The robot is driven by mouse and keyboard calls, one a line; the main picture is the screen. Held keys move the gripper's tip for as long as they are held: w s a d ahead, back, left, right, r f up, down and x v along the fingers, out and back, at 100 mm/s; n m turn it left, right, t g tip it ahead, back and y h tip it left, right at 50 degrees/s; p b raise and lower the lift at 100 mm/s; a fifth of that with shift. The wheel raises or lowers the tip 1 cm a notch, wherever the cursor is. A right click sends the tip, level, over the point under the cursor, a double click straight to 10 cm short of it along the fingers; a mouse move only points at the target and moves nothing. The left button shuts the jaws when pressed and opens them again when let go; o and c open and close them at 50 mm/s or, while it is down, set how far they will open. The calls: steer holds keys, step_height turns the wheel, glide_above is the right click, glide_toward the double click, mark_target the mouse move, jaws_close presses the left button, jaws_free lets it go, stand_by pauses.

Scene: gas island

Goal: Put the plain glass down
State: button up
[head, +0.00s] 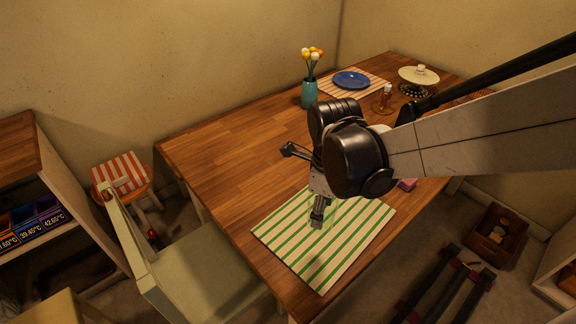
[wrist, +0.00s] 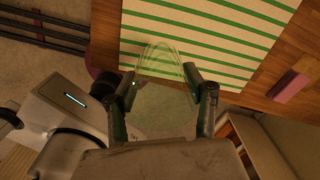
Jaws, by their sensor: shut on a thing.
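The plain glass (wrist: 160,62) is clear and hard to make out. In the wrist view it sits between the two fingers of my gripper (wrist: 161,78), which is shut on it. In the head view my gripper (head: 317,222) points down over the green-and-white striped mat (head: 286,240) on the wooden table. The glass is too faint there to tell whether its base touches the mat. The mat also shows behind the glass in the wrist view (wrist: 215,35).
A pinkish block (wrist: 291,87) lies beside the mat. The table's left part is clear.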

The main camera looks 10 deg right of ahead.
steer(key=shift+s+a+f, duration=0.15)
steer(key=shift+s+a, duration=0.35)
steer(key=shift+s, duration=0.1)
steer(key=shift+w+d+f+b, duration=0.3)
steer(key=shift+w+d+f, duration=0.7)
steer(key=shift+w+f, duration=0.75)
steer(key=shift+w+d+f+b, duration=0.3)
steer(key=shift+w+d+f, duration=0.65)
steer(key=shift+w+f, duration=0.75)
steer(key=shift+w+d+f+b, duration=0.3)
steer(key=shift+w+d+f, duration=0.7)
steer(key=shift+w+f, duration=0.75)
steer(key=shift+s+f, duration=0.3)
steer(key=shift+f, duration=0.05)
steer(key=o, duration=1.3)
